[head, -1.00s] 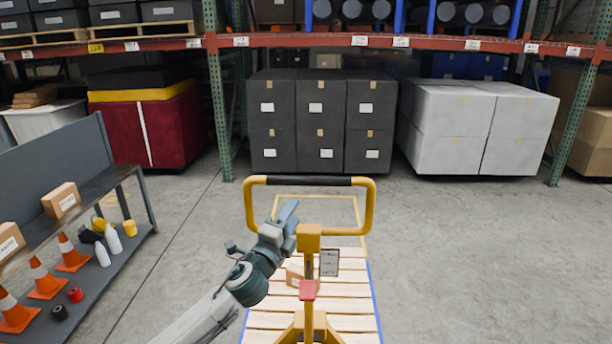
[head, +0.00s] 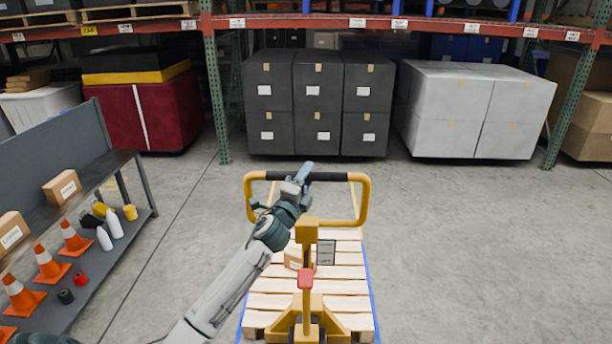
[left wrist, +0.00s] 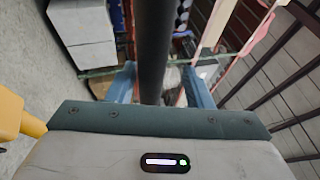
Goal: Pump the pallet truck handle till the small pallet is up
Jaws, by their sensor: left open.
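The yellow pallet truck handle (head: 364,204) is a loop with a black grip bar (head: 332,177) across its top. My left gripper (head: 303,172) is open at the middle of this bar. In the left wrist view the dark bar (left wrist: 155,45) runs between the two blue-grey fingers of the gripper (left wrist: 160,88); I cannot tell whether they touch it. My right gripper is not in view.
A small cardboard box (head: 293,260) sits on the pallet. A grey shelf bench (head: 100,178) with cones, bottles and boxes stands at left. Racking with dark cartons (head: 318,100) and white cartons (head: 470,108) is at the back. The floor at right is clear.

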